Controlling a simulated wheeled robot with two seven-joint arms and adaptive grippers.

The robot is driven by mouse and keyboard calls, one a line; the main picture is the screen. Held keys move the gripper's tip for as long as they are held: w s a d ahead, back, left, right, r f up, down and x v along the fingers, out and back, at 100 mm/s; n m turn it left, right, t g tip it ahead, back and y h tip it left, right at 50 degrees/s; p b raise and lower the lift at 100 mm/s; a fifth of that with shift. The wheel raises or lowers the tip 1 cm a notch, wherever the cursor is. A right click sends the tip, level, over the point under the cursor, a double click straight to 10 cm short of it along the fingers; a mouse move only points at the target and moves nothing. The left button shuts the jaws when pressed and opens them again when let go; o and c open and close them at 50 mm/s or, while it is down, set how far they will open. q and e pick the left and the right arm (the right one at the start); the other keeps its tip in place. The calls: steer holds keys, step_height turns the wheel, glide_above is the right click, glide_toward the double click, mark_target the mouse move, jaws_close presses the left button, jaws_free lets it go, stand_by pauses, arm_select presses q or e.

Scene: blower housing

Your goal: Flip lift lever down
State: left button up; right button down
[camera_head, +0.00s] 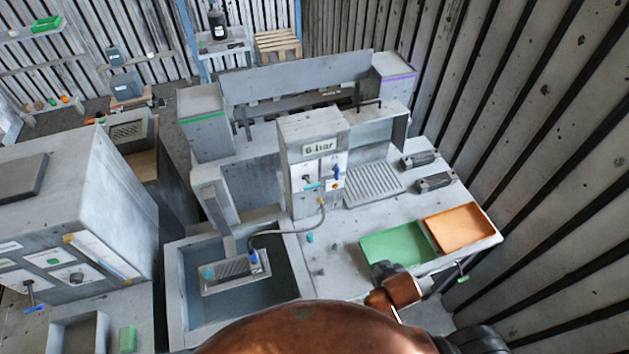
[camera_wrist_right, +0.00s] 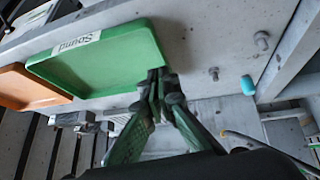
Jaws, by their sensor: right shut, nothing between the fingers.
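A grey column (camera_head: 312,135) with a "6 bar" label stands at the back of the bench. Its white panel carries a small blue upright lever (camera_head: 337,172) and a black knob beside it. No readable label tells me which is the lift lever. My right gripper (camera_head: 384,268) shows small at the front edge of the green tray (camera_head: 392,249), well in front of and below the panel. In the right wrist view, my right gripper (camera_wrist_right: 158,84) has its fingers together with nothing between them, over the edge of the green tray (camera_wrist_right: 95,62). My left gripper is out of view.
An orange tray (camera_head: 460,229) lies right of the green one. A grey basin (camera_head: 180,300) at the left holds a metal basket (camera_head: 236,275), with a hose running from it to the column. A small teal cylinder (camera_head: 310,238) stands on the bench. A slatted wall closes the right side.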

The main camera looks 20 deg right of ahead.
steer(key=w+a+r+t, duration=0.3)
steer(key=w+a+r, duration=0.1)
steer(key=r, duration=0.5)
steer(key=w+a+r+t+y, duration=0.1)
steer(key=w+a+r+t, duration=0.2)
steer(key=r, duration=0.7)
steer(key=w+a+r+t+y+p, duration=0.1)
steer(key=w+a+r+t, duration=0.3)
steer(key=w+a+r, duration=0.2)
step_height(320, 180, up, 3)
steer(key=shift+w+a+r, duration=0.15)
steer(key=shift+w+a, duration=0.2)
steer(key=shift+a, duration=0.65)
steer(key=p, duration=0.3)
glide_above(314, 185)
steer(key=shift+w+a+f, duration=0.25)
steer(key=shift+w+f, duration=0.1)
steer(key=shift+f, duration=0.15)
steer(key=f, duration=0.1)
steer(key=s+f, duration=0.2)
steer(key=f, duration=0.1)
steer(key=shift+w, duration=0.1)
